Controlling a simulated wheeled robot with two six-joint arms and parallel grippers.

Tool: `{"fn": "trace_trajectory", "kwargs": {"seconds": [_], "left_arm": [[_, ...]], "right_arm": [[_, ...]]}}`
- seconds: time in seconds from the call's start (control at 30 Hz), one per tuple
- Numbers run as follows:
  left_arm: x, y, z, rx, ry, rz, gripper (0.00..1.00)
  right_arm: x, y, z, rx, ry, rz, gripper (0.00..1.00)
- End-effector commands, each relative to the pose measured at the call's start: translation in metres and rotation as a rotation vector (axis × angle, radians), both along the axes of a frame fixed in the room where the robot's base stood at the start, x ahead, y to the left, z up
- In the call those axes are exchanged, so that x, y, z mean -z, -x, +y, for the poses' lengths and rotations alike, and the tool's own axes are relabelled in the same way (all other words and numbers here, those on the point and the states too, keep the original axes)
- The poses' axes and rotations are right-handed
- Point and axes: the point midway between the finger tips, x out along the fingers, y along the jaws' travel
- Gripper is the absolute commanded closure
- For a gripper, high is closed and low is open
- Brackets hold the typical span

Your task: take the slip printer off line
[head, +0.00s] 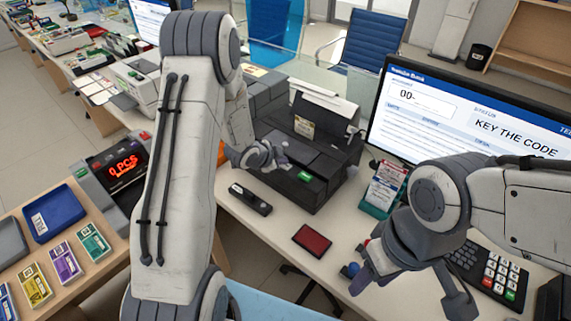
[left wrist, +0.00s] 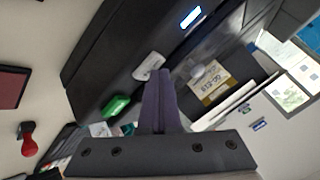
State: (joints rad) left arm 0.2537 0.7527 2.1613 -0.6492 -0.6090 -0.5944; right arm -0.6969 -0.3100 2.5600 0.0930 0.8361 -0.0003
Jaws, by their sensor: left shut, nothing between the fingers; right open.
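The slip printer (head: 318,150) is a dark box on the counter in the middle of the head view, with paper at its back and a green button (head: 305,177) on its front part. In the left wrist view the printer body (left wrist: 110,60) lies tilted close to the camera, with the green button (left wrist: 115,107), a white oval part (left wrist: 150,67) and a small lit blue-white display (left wrist: 190,17). My left gripper (head: 283,157) is shut and empty just over the printer's left front. Its fingers (left wrist: 158,102) hide part of the printer. My right gripper (head: 410,291) is open and empty above the counter.
The monitor (head: 470,120) reads "KEY THE CODE" with "00-". A keypad (head: 490,268) lies at the right, a card holder (head: 384,187) beside the printer. A black stapler-like object (head: 250,199) and a red pad (head: 312,239) lie in front. A counter display (head: 122,170) reads "0 PCS".

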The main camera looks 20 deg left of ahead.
Motion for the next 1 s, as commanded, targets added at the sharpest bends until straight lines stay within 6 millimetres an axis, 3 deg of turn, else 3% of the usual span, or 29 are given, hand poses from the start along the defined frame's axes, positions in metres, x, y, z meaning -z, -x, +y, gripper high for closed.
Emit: {"fn": "trace_trajectory", "kwargs": {"seconds": [0.37,0.77,1.0], "left_arm": [[-0.017,0.0,0.0,0.0,0.0,0.0,1.0],[-0.019,0.0,0.0,0.0,0.0,0.0,1.0],[-0.041,0.0,0.0,0.0,0.0,0.0,1.0]], "right_arm": [[-0.014,0.0,0.0,0.0,0.0,0.0,0.5],[-0.015,0.0,0.0,0.0,0.0,0.0,0.5],[-0.033,0.0,0.0,0.0,0.0,0.0,0.5]]}}
